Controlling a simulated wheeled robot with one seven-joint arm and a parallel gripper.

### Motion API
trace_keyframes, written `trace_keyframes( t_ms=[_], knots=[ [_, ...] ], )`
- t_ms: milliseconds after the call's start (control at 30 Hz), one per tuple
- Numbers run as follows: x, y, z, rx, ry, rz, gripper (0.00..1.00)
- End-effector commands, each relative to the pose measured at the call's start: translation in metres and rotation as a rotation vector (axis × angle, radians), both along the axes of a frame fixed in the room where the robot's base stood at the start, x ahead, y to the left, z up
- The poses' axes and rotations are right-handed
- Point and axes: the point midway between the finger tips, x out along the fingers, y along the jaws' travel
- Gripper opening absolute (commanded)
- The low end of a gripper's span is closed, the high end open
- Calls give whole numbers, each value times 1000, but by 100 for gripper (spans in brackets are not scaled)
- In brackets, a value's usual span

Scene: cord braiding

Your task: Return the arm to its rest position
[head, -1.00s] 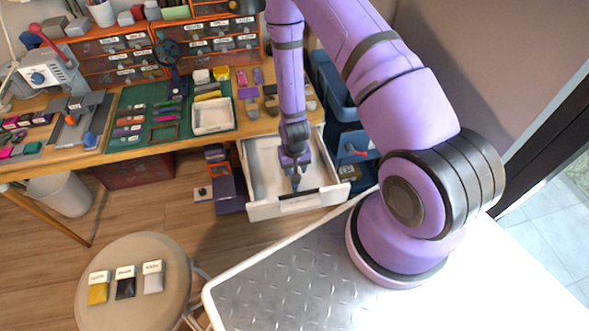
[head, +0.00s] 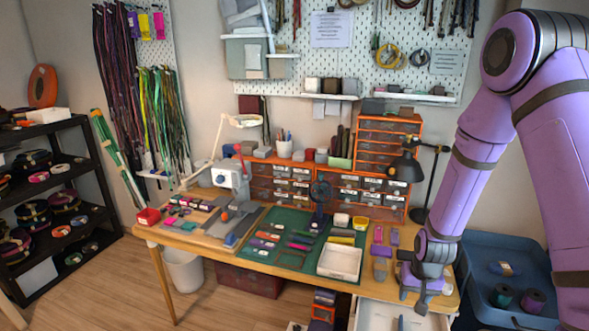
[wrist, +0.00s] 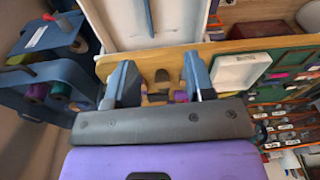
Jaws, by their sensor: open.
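My purple arm comes down from the right side of the head view. My gripper (head: 421,297) hangs at the right end of the wooden workbench, above or near the open white drawer (head: 375,316). In the wrist view my gripper (wrist: 160,84) has its two blue-grey fingers apart, with nothing held between them. The bench edge and some small purple and grey pieces show past the fingers. The drawer also shows at the top of the wrist view (wrist: 112,22), with a thin blue-grey item in it. How high my gripper is above the drawer I cannot tell.
A white tray (head: 339,262) and a green mat (head: 290,259) with small parts lie on the workbench. A black lamp (head: 407,168) stands close behind my arm. A blue bin (head: 510,262) with spools is at the right. Open floor lies at the lower left.

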Motion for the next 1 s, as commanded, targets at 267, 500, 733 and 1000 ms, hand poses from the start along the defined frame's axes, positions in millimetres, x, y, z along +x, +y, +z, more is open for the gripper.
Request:
trace_keyframes(
  t_ms=[267,500,733,1000],
  knots=[
    [0,3,102,-2,-70,45,49],
    [-19,6,180,-8,-122,81,49],
    [-50,8,247,-19,-172,116,49],
    [-99,10,313,-34,-228,152,49]
  ],
)
